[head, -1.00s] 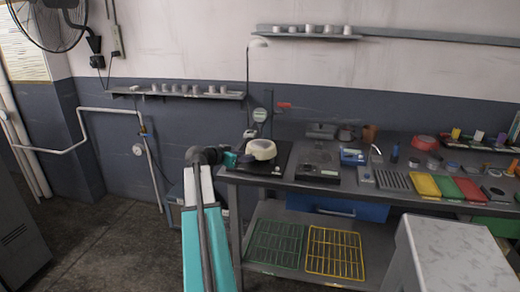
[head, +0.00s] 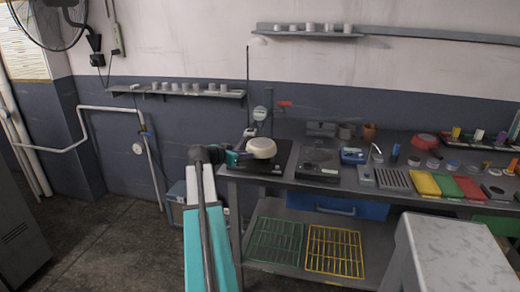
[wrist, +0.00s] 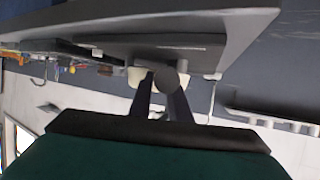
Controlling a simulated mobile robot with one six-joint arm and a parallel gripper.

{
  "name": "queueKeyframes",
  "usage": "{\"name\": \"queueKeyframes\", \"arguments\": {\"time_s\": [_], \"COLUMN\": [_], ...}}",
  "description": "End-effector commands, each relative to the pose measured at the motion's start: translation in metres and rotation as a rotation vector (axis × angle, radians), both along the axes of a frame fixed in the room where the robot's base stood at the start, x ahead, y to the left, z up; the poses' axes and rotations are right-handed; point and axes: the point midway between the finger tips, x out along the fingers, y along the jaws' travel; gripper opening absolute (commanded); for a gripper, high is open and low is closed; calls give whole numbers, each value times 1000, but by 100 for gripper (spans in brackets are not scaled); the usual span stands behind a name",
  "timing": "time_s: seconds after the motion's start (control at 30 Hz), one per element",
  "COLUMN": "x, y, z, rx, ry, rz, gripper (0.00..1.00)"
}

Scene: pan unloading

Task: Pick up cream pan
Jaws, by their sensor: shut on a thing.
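The cream pan (head: 262,147) is at the left end of the workbench, over a flat black plate (head: 272,165). It also shows in the wrist view (wrist: 136,76), partly hidden behind its dark round handle end (wrist: 166,78). My gripper (head: 244,155) comes in from the left at the pan's side. In the wrist view, both dark fingers (wrist: 161,100) are closed in on the handle. I cannot tell whether the pan rests on the plate or hangs slightly above it.
A dark device (head: 319,162) and a blue box (head: 353,156) stand right of the pan. Yellow (head: 422,183) and green trays (head: 446,187) lie further right. A green rack (head: 275,241) and a yellow rack (head: 335,249) lie on the lower shelf. A pale-topped block (head: 455,255) stands at front right.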

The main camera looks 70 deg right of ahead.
Motion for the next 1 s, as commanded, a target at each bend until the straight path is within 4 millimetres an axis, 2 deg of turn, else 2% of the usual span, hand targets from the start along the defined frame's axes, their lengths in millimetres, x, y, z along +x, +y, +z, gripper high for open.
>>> {"name": "queueKeyframes", "arguments": {"time_s": [0.37, 0.87, 1.0], "x": [0, 0, -12], "y": [0, -1, 10], "z": [3, 37, 36], "rx": [-2, -3, -2], "ry": [1, 0, 0], "rz": [0, 0, -1], "gripper": [0, 0, 0]}}
